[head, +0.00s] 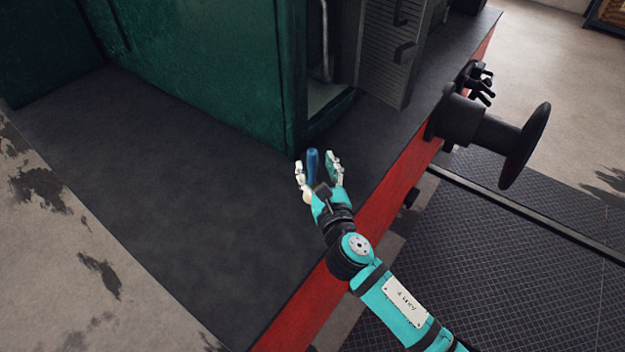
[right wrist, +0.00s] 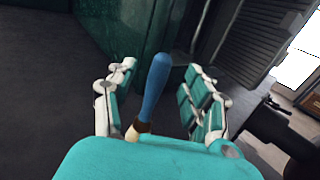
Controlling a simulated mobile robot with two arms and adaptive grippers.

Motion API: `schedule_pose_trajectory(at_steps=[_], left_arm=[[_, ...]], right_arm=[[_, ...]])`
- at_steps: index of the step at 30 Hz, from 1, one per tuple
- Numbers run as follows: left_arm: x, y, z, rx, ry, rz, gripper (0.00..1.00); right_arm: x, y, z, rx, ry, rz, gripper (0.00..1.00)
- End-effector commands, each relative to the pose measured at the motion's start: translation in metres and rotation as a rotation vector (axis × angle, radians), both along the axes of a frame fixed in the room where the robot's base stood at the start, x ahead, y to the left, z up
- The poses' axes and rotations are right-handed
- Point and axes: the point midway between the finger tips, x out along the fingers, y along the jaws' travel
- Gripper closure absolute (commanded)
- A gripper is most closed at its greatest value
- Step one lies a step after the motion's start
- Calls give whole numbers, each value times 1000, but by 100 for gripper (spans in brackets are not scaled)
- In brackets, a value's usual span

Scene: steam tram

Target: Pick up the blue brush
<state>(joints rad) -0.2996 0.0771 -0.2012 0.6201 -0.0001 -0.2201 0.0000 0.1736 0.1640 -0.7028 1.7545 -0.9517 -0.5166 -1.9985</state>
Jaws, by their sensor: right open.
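The blue brush (head: 312,163) stands out between the fingers of my right gripper (head: 320,172) in the head view. In the right wrist view the brush (right wrist: 156,88) shows its long blue handle pointing away, with a dark band and a pale end near the palm. My right gripper (right wrist: 165,95) is open, with one finger on each side of the brush. A gap shows between the handle and both fingers. The brush's pale end is partly hidden by the gripper's teal body. My left gripper is not in view.
A dark platform (head: 160,200) with a red side (head: 405,165) lies under the gripper. A green cabin wall (head: 210,75) rises just behind the brush. A black buffer (head: 525,145) juts out at the right. The platform's left part is clear.

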Motion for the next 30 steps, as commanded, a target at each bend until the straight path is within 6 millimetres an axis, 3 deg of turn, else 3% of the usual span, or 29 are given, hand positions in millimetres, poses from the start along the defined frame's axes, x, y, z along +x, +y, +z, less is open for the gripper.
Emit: schedule_pose_trajectory(at_steps=[7,16,28,30], left_arm=[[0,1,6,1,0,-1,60],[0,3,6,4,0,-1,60],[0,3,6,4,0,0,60],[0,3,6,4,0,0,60]], right_arm=[[35,7,-2,1,-1,-2,49],[40,9,-3,1,0,0,49],[40,9,-3,0,0,-1,100],[40,9,-3,0,0,-1,100]])
